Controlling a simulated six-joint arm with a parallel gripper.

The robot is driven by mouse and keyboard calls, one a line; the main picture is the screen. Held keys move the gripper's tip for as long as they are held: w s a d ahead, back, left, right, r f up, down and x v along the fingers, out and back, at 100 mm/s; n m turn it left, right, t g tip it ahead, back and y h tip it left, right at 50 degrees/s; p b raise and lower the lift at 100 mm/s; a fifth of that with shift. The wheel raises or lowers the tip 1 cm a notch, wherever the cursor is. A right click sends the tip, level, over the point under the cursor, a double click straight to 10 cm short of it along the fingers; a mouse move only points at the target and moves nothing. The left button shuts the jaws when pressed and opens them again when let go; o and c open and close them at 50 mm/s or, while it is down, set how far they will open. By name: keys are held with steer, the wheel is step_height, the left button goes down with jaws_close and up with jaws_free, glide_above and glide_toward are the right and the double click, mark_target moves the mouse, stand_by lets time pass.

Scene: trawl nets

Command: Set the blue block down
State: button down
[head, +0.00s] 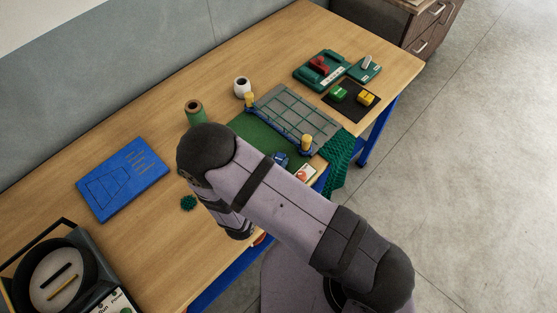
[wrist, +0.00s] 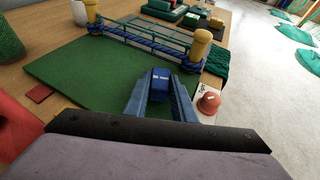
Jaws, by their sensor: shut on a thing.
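The blue block (wrist: 161,78) is between the two blue fingers of my gripper (wrist: 162,88) in the wrist view. The gripper is shut on it. Block and fingertips are over the green mat (wrist: 75,72), near the blue rope and the right yellow post. I cannot tell whether the block touches the mat. In the head view a small blue patch (head: 281,158) shows at the mat's right front, beyond my arm. My arm hides most of the gripper there.
Behind the mat lies a grey net panel (head: 292,112) with a blue rope between yellow posts (head: 306,143). A red button (wrist: 208,103) on a white card stands right of the gripper. Green netting (head: 340,155) hangs over the table edge. A blue board (head: 122,178) lies left.

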mark_target(277, 163)
steer(key=shift+r, duration=0.25)
steer(key=shift+r+b, duration=0.9)
steer(key=shift+r, duration=3.9)
step_height(277, 163, up, 5)
steer(key=w+a+f+n+y+b, duration=0.2)
steer(key=a+b, duration=0.2)
steer(key=a, duration=0.3)
steer(key=w+a+f+n+t+y+b, duration=0.1)
steer(key=w+a+y+b, duration=0.15)
steer(key=a, duration=0.45)
steer(key=w+a+f+n+y+b, duration=0.1)
steer(key=w+a+f+n+b, duration=0.1)
steer(key=a+b, duration=0.4)
steer(key=w+a+r+n+g+y+b, duration=0.1)
steer(key=a+r+n+y+b, duration=0.1)
steer(key=a, duration=0.4)
steer(key=w+a+r+n+y+b, duration=0.1)
steer(key=a+r+n+y+b, duration=0.15)
steer(key=a, duration=0.45)
steer(key=shift+m, duration=0.35)
steer(key=shift+d+f+p, duration=0.15)
steer(key=shift+f+p, duration=0.35)
steer(key=shift+f, duration=7.25)
